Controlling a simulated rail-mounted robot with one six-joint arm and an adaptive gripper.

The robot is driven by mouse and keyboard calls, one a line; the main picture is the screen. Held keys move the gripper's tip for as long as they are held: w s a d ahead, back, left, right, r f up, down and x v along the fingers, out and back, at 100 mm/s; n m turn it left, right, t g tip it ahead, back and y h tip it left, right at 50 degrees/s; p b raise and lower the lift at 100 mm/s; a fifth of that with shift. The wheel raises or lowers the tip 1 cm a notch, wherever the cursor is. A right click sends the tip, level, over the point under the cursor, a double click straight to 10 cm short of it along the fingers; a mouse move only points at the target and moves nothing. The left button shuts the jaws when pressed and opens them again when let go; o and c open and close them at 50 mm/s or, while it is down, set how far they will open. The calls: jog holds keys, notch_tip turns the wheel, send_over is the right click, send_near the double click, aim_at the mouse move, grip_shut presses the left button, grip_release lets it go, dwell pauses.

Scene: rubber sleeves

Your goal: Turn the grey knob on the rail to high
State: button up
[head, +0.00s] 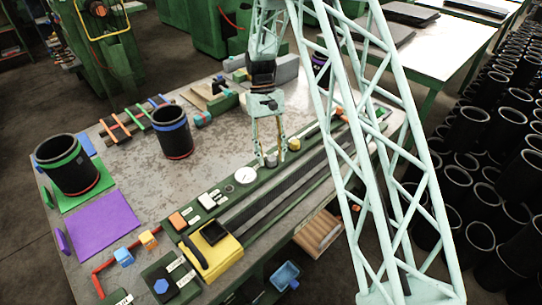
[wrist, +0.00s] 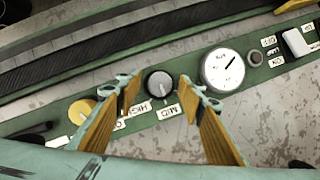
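The HIGH label (wrist: 130,122) is to the left of that, partly hidden by a finger; any further label is hidden. My gripper (wrist: 158,88) is open, with one yellow-padded finger on each side of the knob and a visible gap to both. In the head view my gripper (head: 270,162) points down at the rail; the knob is small between the fingertips there.
A yellow knob (wrist: 82,110) is just left of my fingers in the wrist view. A white dial gauge (wrist: 222,70) is close on the right, with a white switch (wrist: 300,42) beyond. A dark ribbed strip (wrist: 120,45) runs alongside. A yellow box (head: 212,258) stands farther along the bench.

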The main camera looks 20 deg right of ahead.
jog(key=c, duration=0.8)
jog(key=shift+c, duration=0.2)
jog(key=shift+m, duration=0.5)
jog(key=m+y+p, duration=0.1)
jog(key=m, duration=0.1)
jog(key=m+y+p, duration=0.1)
jog(key=m, duration=0.1)
jog(key=shift+d+r, duration=0.1)
jog(key=shift+d, duration=0.1)
jog(key=m+t+y+p, duration=0.1)
jog(key=m, duration=0.4)
jog(key=shift+s, duration=0.15)
jog(key=shift+y, duration=0.3)
